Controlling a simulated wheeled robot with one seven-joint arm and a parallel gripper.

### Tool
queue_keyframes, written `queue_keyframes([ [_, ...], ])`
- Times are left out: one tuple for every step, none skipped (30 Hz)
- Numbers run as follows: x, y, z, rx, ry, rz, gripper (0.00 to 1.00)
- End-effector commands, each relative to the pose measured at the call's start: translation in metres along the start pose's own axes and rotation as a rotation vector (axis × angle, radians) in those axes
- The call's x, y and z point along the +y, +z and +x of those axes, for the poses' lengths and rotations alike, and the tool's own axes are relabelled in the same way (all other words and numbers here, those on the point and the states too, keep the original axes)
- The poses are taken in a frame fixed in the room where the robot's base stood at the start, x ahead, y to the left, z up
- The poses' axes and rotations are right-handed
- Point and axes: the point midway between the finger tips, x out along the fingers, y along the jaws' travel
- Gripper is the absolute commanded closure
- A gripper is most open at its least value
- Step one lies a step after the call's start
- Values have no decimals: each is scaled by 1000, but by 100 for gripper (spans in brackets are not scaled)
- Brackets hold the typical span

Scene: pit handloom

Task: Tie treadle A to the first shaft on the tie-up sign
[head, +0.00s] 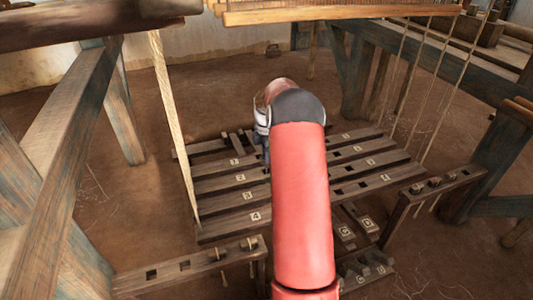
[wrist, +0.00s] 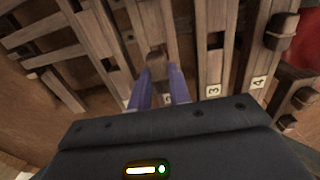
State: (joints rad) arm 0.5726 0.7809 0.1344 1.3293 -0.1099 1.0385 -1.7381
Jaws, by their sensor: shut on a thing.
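My gripper (wrist: 160,72) has its two purple fingers closed around a small brown wooden piece (wrist: 157,60), perhaps a peg. It is over the numbered slats, near the slat marked 2 (wrist: 168,99) in the wrist view. In the head view my red arm hides most of the gripper, and only part of it (head: 261,125) shows at the far end. Slats marked 1 to 4 (head: 225,218) lie in a row. Two lettered treadles (head: 345,233) show below them at the right, apparently C and D. I cannot make out treadle A or the tie-up sign.
A slotted rail with pegs (head: 185,267) stands at the front left, another (head: 428,190) at the right. Cords (head: 440,95) hang at the right and a pale strip (head: 173,125) at the left. Thick loom beams (head: 65,130) flank the slats. Bare earth floor lies around.

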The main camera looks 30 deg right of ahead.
Motion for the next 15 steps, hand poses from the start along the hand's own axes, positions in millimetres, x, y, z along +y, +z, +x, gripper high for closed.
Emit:
queue_keyframes([
  [0, 0, 6, 0, -1, 0, 100],
  [0, 0, 8, 0, -1, 0, 100],
  [0, 0, 10, 0, -1, 0, 100],
  [0, 0, 12, 0, -1, 0, 100],
  [0, 0, 15, 0, -1, 0, 100],
  [0, 0, 17, 0, -1, 0, 100],
  [0, 0, 19, 0, -1, 0, 100],
  [0, 0, 21, 0, -1, 0, 100],
  [0, 0, 24, 0, -1, 0, 100],
  [0, 0, 26, 0, -1, 0, 100],
  [0, 0, 28, 0, -1, 0, 100],
  [0, 0, 31, 0, 0, 0, 100],
  [0, 0, 33, 0, 0, 0, 100],
  [0, 0, 34, 0, 0, 0, 100],
  [0, 0, 37, 0, 0, 0, 100],
])
